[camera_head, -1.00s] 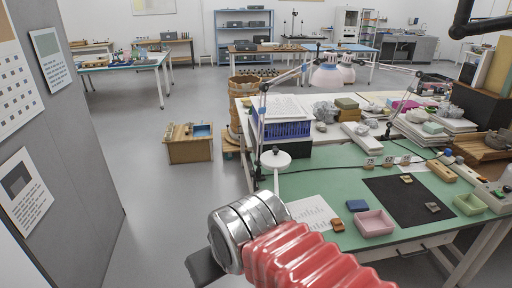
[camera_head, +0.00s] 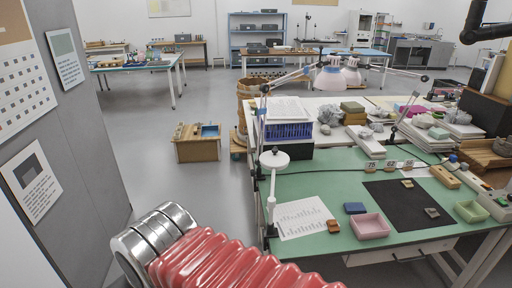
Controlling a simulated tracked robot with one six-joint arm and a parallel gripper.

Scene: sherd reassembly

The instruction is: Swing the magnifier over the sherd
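The magnifier (camera_head: 274,159) seems to be the white round head on a thin white arm at the left edge of the green-topped table (camera_head: 320,180). Its head is over the table's left edge, apart from the sherds. A small brown sherd (camera_head: 432,212) lies on the black mat (camera_head: 385,192), and another sherd (camera_head: 407,183) lies near the mat's back edge. An orange-brown piece (camera_head: 333,226) lies at the edge of the printed sheet (camera_head: 300,215). I cannot tell which sherd is meant. My red ribbed arm and silver wrist show at the lower left; my gripper's fingers are out of view.
A pink tray (camera_head: 369,226), a blue block (camera_head: 355,208) and a green tray (camera_head: 470,211) stand around the mat. Two lamps (camera_head: 330,78) with jointed arms and a blue crate (camera_head: 287,131) are behind. Open floor lies left of the table.

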